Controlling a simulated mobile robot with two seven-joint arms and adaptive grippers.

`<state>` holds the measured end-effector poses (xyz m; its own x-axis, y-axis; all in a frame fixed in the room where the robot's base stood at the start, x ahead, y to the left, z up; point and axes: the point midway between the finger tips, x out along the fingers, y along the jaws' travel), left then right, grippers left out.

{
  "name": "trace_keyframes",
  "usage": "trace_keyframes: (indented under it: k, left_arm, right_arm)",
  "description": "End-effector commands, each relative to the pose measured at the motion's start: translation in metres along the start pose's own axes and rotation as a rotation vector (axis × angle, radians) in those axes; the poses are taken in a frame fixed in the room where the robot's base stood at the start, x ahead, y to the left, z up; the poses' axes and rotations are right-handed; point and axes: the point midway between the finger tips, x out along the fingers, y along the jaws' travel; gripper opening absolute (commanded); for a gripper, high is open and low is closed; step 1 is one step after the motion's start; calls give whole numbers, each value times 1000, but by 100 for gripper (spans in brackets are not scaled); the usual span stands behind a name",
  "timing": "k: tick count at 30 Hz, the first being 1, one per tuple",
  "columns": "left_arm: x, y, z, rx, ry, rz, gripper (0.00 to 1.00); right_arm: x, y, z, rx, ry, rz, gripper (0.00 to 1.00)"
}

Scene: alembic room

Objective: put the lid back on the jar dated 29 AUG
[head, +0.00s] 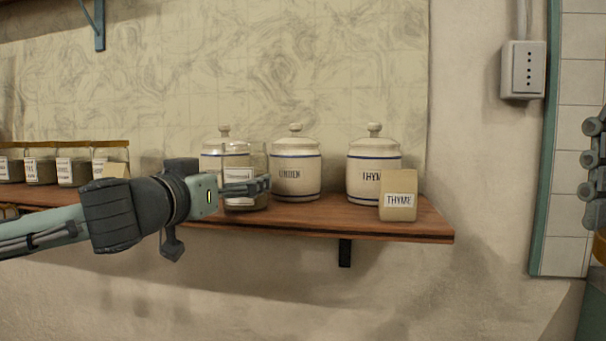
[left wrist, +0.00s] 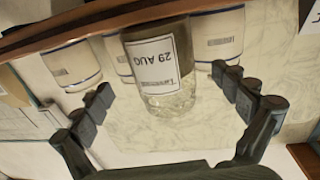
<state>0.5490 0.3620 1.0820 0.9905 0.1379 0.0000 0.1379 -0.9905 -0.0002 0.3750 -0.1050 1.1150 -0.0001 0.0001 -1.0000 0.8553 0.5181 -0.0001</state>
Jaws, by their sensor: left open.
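The jar dated 29 AUG (left wrist: 162,65) is clear glass with a white label, dark contents and a clear upper part; it appears upside down in the left wrist view. In the head view the glass jar (head: 258,165) stands on the wooden shelf, partly behind my left gripper (head: 245,187). No lid shows on it, and I see no loose lid in either view. My left gripper (left wrist: 164,88) is open, with its fingers on either side of the jar; I cannot tell whether they touch it.
Lidded cream crocks (head: 296,172) (head: 372,168) stand behind and right of the jar, one partly hidden behind it. A THYME packet (head: 398,208) is near the shelf's (head: 432,225) right end. Several labelled jars (head: 40,170) stand at left. The air below the shelf is clear.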

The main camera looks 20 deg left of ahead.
Motion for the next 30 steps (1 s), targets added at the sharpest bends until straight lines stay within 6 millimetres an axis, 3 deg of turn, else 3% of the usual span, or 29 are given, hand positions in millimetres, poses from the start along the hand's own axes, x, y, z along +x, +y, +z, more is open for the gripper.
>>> trace_keyframes:
  k: [4, 12, 24, 30]
  left_arm:
    - [10, -1, 0, -2, -1, 0, 98]
    - [47, -4, 4, -3, 1, 0, 98]
    - [52, -4, 6, 0, 0, 0, 98]
    - [52, -4, 6, 0, 0, 0, 75]
  right_arm:
    - [-5, 0, 0, 0, 0, 0, 62]
    - [-16, 0, 0, 0, 0, 0, 62]
    - [-16, 0, 0, 0, 0, 0, 62]
    - [-16, 0, 0, 0, 0, 0, 62]
